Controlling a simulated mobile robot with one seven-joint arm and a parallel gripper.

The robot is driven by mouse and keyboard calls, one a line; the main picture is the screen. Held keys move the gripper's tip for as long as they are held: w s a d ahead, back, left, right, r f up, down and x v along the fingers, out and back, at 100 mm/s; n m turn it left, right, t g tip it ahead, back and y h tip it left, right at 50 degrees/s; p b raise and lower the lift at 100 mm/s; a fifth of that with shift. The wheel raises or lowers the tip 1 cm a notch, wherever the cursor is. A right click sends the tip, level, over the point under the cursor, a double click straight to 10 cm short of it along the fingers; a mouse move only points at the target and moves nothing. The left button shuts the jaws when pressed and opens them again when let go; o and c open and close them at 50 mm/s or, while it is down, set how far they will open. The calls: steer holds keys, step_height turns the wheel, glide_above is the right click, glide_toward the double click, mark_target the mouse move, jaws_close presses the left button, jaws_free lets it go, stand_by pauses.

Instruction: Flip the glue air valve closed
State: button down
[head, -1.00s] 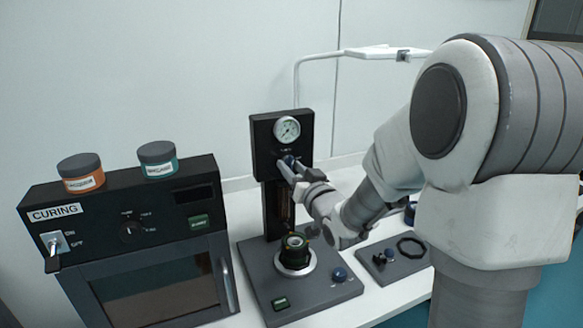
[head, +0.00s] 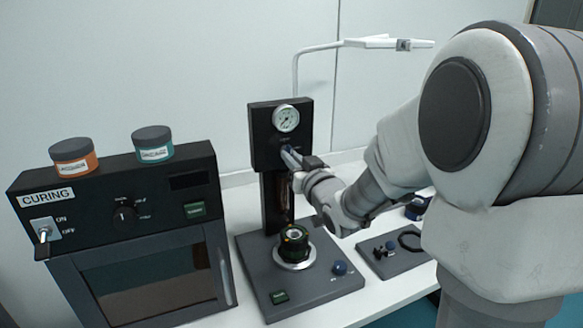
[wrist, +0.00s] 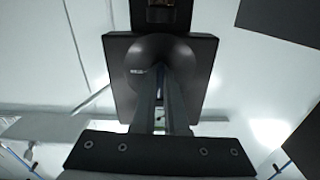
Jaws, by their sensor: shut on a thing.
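The glue station has a black upright head (head: 262,153) with a round pressure gauge on it. Just below the gauge is a small blue valve handle (head: 288,149), mostly covered by my fingers. My gripper (head: 290,157) reaches in from the right and is shut on the handle, at the front face of the head. In the wrist view my two fingers (wrist: 161,75) run close together up to the black head (wrist: 201,75). The handle itself is hidden there, so its exact angle cannot be told.
A round green-black part (head: 293,243) sits on the station's grey base (head: 260,270), which has a blue knob (head: 339,268). A curing oven (head: 150,225) with two jars on top stands left. A small grey plate (head: 375,262) lies right. A white lamp arm (head: 320,48) stands behind.

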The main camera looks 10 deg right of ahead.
steer(key=shift+n+b, duration=0.4)
steer(key=shift+n, duration=0.1)
steer(key=c, duration=1)
jaws_free()
steer(key=shift+o, duration=0.2)
